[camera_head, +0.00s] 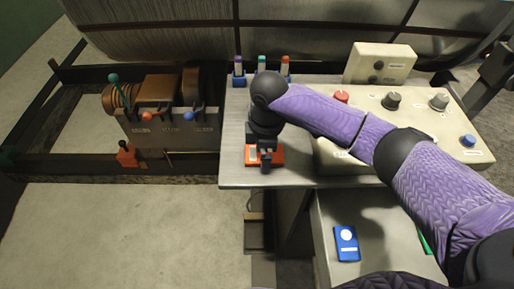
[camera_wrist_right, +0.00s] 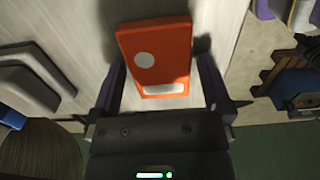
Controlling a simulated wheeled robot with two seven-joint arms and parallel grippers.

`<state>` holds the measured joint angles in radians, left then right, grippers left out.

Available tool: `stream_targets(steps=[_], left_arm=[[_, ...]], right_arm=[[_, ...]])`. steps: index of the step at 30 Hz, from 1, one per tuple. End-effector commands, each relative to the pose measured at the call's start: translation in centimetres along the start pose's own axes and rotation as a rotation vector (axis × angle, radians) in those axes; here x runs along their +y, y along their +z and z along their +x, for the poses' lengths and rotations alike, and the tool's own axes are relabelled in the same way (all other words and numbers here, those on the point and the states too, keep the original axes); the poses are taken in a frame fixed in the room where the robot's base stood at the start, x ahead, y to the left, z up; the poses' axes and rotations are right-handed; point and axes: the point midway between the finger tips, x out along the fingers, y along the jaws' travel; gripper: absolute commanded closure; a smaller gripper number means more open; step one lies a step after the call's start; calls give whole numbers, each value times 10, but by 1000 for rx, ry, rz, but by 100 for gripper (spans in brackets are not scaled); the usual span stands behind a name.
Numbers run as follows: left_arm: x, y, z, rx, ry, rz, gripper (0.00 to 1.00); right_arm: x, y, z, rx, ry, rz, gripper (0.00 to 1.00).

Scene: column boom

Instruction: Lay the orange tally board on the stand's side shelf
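The orange tally board (camera_head: 277,155) lies on the grey stand top (camera_head: 235,165), near its front edge, partly hidden by my right gripper. In the right wrist view the board (camera_wrist_right: 157,50) shows a pale round spot and a white strip. My right gripper (camera_head: 265,165) points down over it. In the wrist view its fingers (camera_wrist_right: 160,85) are apart, one on each side of the board's near end, with small gaps. A lower pale shelf (camera_head: 375,270), which looks like the side shelf, is at the bottom right. My left gripper is not in view.
A blue board (camera_head: 346,243) lies on the lower shelf, and a green item (camera_head: 425,240) shows at its right, partly hidden by my arm. A control panel (camera_head: 330,155) with knobs stands on the right. Several coloured markers (camera_head: 262,72) stand at the back. A lever box (camera_head: 170,130) is at left.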

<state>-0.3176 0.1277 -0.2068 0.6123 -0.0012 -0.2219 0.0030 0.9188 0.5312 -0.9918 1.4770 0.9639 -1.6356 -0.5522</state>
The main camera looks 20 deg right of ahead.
Motion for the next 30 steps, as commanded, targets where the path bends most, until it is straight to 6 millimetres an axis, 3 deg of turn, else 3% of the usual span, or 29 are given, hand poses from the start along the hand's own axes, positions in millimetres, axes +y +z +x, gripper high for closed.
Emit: stream_targets(steps=[8, 15, 21, 30], left_arm=[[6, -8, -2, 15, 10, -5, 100], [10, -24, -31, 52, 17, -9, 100], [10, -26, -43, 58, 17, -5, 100], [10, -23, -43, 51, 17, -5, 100]], right_arm=[[0, 0, -10, 1, 3, -1, 0], [0, -1, -81, 3, 6, -1, 0], [0, 0, -119, 2, 3, 0, 0], [0, 0, -126, 1, 1, 1, 0]])
